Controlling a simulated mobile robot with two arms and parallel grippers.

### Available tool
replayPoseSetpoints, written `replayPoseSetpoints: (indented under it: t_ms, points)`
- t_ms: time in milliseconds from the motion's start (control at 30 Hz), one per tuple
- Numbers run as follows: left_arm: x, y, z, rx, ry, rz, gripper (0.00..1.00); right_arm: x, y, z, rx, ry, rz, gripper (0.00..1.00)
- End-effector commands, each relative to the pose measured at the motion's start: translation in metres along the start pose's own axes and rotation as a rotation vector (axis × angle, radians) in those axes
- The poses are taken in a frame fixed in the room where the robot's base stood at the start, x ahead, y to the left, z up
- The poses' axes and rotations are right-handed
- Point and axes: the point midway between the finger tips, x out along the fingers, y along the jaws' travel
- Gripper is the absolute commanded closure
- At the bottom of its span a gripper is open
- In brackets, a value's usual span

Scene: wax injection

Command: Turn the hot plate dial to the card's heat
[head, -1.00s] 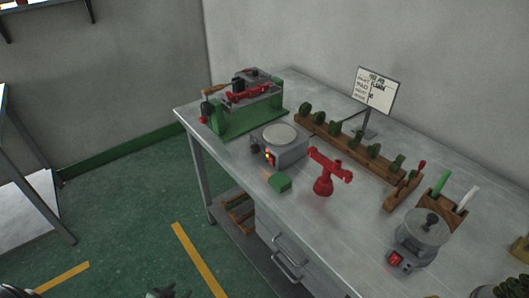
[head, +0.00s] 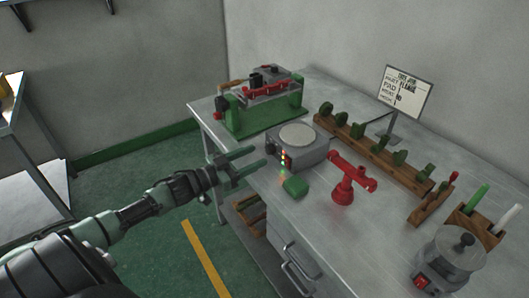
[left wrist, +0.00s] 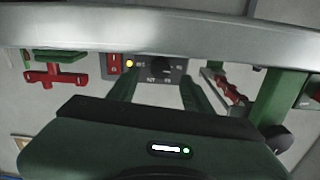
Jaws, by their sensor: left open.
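The hot plate (head: 315,152) is a grey box with a round pale top, near the table's front edge. Its front panel (left wrist: 180,72) shows in the left wrist view with a dark dial (left wrist: 160,66), a lit yellow lamp (left wrist: 129,63) and a red switch (left wrist: 114,63). The dial's exact setting is too small to read. My left gripper (head: 256,158) is open and empty, its fingers pointing at the panel, apart from the dial. In the wrist view the dial appears between the fingers. The card (head: 403,92) stands behind; its heat line is not legible. My right gripper is out of view.
A green block (head: 295,187) and a red stand (head: 345,180) are close to the hot plate. A green-framed machine (head: 262,107) stands at its left. A wooden rack (head: 375,155) runs behind. A lidded pot (head: 450,262) stands at front right.

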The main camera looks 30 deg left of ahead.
Motion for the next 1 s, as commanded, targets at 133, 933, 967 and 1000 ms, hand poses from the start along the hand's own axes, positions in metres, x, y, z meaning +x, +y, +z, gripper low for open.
replayPoseSetpoints:
  t_ms: [133,933,967,1000]
  points:
    - [0.021,-0.001,-0.001,0.001,0.002,-0.002,0.50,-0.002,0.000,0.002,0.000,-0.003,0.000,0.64]
    - [0.039,0.000,0.001,0.001,-0.002,-0.001,1.00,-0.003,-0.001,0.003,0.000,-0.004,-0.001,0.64]
    - [0.039,0.000,0.001,0.002,-0.002,-0.001,1.00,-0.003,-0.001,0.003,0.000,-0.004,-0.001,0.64]
    - [0.039,0.000,0.001,0.003,-0.002,-0.001,1.00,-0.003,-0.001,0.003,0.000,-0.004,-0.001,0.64]
